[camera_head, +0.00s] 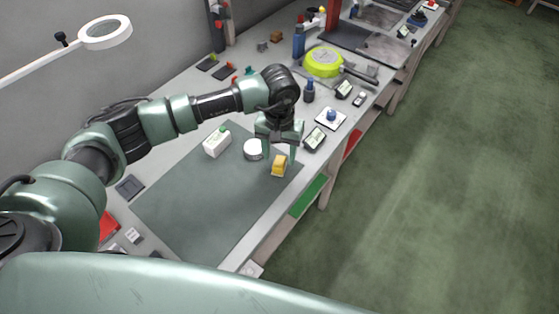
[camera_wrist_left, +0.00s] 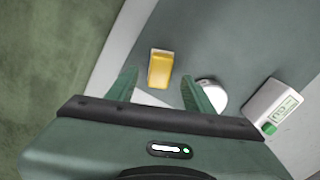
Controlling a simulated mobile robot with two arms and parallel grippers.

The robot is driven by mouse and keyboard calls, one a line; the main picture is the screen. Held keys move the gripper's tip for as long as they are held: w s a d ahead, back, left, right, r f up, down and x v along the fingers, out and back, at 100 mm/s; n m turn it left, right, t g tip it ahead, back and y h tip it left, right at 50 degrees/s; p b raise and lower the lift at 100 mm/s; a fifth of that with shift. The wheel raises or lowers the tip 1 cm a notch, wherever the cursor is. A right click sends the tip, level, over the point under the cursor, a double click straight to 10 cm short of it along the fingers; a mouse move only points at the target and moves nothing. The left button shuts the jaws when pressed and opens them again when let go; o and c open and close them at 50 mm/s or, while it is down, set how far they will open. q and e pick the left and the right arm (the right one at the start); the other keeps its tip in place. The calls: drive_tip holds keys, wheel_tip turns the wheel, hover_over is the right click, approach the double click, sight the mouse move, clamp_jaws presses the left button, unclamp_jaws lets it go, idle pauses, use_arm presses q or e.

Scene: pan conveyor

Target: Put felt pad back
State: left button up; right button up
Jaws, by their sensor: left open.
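My left gripper (camera_head: 281,148) is open above the near right part of the grey-green work mat (camera_head: 205,207), fingers pointing down. A yellow block with a pale end (camera_head: 279,166) lies on the mat just in front of the fingers. In the left wrist view the yellow block (camera_wrist_left: 160,70) shows between and beyond the fingertips, apart from them. My right gripper is not in view.
A dark-framed box (camera_head: 314,138) and a blue-knobbed white plate (camera_head: 331,118) are to the right. The mat's front left is clear.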

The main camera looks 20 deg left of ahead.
sight(279, 161)
use_arm(q)
wheel_tip(279, 161, up, 9)
drive_tip(key=b, duration=0.2)
drive_tip(key=shift+f, duration=0.15)
